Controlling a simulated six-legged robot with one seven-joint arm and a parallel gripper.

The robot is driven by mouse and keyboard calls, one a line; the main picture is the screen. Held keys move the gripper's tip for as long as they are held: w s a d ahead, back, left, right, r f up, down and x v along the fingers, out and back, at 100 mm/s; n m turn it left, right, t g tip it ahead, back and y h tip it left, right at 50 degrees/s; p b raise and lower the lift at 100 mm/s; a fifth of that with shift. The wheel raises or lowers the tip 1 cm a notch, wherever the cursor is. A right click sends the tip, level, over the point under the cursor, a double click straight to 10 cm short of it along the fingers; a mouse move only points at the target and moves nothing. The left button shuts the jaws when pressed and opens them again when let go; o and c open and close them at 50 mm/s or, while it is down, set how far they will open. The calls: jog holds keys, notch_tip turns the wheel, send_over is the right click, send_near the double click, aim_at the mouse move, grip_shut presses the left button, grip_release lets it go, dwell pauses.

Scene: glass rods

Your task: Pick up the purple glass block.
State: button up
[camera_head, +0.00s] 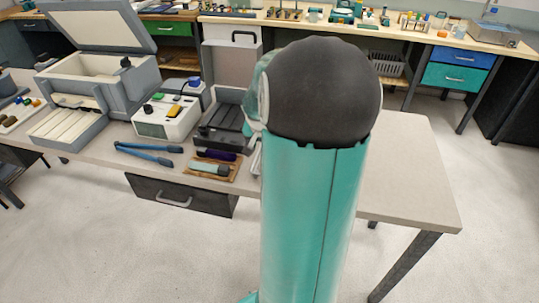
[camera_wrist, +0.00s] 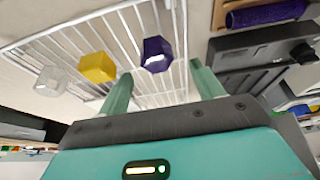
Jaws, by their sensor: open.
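The purple glass block (camera_wrist: 157,50) is a small dark faceted piece on a white wire rack (camera_wrist: 62,42) in the wrist view. My gripper (camera_wrist: 160,72) is open, with its two green fingers apart. In the picture the purple block shows between and just beyond the fingertips; I cannot tell how far above it they are. Nothing is seen held. In the head view my arm hides the gripper and the block.
On the rack, a yellow block (camera_wrist: 98,67) and a clear block (camera_wrist: 52,80) sit left of the purple one. A purple roll (camera_wrist: 265,14) lies at the upper right, near a dark tray (camera_wrist: 262,50). In the head view, blue-handled pliers (camera_head: 148,152) lie on the bench (camera_head: 410,160).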

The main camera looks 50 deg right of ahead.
jog(key=shift+s+x, duration=0.2)
jog(key=shift+x, duration=2.5)
jog(key=shift+d, duration=0.15)
jog(key=c, duration=1.1)
jog(key=shift+r, duration=0.1)
jog(key=shift+c, duration=0.2)
